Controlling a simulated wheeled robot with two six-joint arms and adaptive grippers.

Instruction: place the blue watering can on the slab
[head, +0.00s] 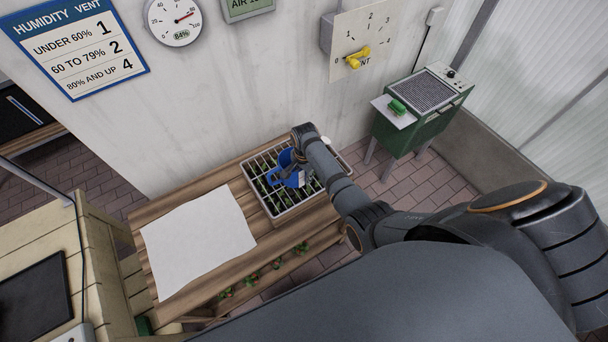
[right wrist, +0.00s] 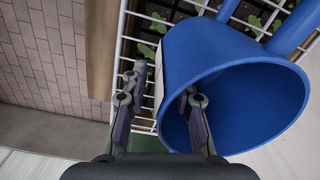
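My right gripper (right wrist: 160,112) is at the can's rim, with one finger outside the wall and the other inside the opening. The fingers are apart, with gaps visible beside the wall. In the head view my right gripper (head: 296,172) is largely hidden by its arm. My left gripper is out of view. I cannot clearly identify the slab.
The seedling tray (head: 250,187) has a white rim and grid. A white sheet (head: 198,240) lies on the bench (head: 150,211) left of it. A green heater-like unit (head: 420,110) stands to the right. A wall with a dial (head: 173,20) and a yellow-handled vent switch (head: 350,60) is behind.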

